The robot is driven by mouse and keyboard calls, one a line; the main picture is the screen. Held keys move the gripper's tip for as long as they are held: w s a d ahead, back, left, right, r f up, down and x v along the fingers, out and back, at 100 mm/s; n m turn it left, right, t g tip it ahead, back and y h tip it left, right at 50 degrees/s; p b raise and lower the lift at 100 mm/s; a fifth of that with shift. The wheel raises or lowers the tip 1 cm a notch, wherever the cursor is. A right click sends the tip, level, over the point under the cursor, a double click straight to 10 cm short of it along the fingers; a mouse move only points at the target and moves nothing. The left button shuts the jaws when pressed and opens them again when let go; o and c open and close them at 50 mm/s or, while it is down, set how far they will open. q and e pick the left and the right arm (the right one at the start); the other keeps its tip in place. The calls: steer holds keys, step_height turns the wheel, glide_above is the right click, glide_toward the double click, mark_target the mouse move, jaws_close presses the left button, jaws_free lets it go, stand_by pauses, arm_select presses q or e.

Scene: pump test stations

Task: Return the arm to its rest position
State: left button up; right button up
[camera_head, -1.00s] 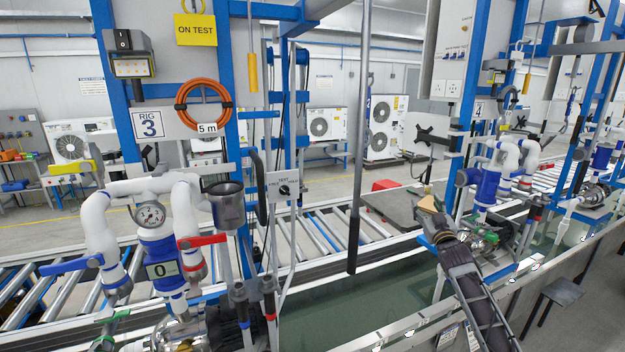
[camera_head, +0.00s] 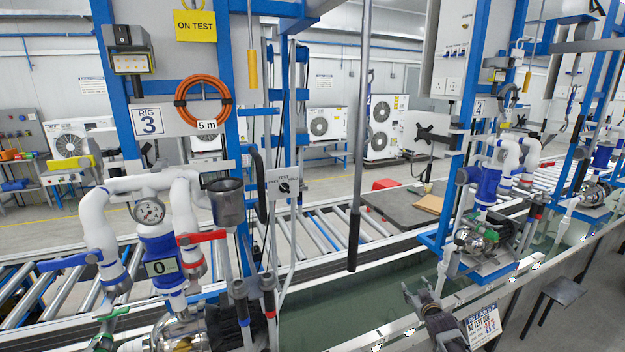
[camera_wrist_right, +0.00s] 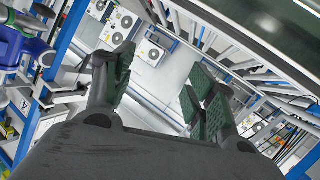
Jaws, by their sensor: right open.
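My right gripper (camera_head: 421,290) is low in the head view, above the greenish water trough (camera_head: 345,300). Its dark fingers are spread apart with nothing between them. In the right wrist view the gripper (camera_wrist_right: 155,88) also shows open, with green textured pads and an empty gap. Only the end of the right arm shows, coming in from the bottom edge. My left gripper is not in view.
A flat tan piece (camera_head: 429,204) lies on the grey table (camera_head: 395,207) behind the trough. Rig 3's white pipes and gauge (camera_head: 149,212) stand at left. A blue-framed pump station (camera_head: 485,240) stands right of the gripper. A printed card (camera_head: 483,326) hangs on the trough's front.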

steer(key=s+a+f+g+b, duration=0.1)
steer(key=s+a+f+g, duration=0.1)
steer(key=s+f, duration=0.9)
steer(key=s+a+f+g, duration=0.1)
steer(key=s+f+g, duration=0.2)
steer(key=s+f, duration=0.8)
steer(key=s+a+f+g+b, duration=0.15)
steer(key=s+f, duration=0.45)
steer(key=f, duration=1)
steer(key=s+a+f+g, duration=0.2)
steer(key=s+f, duration=0.4)
steer(key=s, duration=0.8)
steer(key=s+a+f+g, duration=0.2)
steer(key=s+f, duration=0.3)
steer(key=s, duration=1)
steer(key=s+a+f+g+y, duration=0.1)
steer(key=s+f, duration=0.5)
steer(key=s, duration=0.8)
steer(key=shift+s+a+f+m+g, duration=0.3)
steer(key=shift+a+g, duration=0.5)
steer(key=shift+g, duration=0.35)
steer(key=shift+s, duration=0.1)
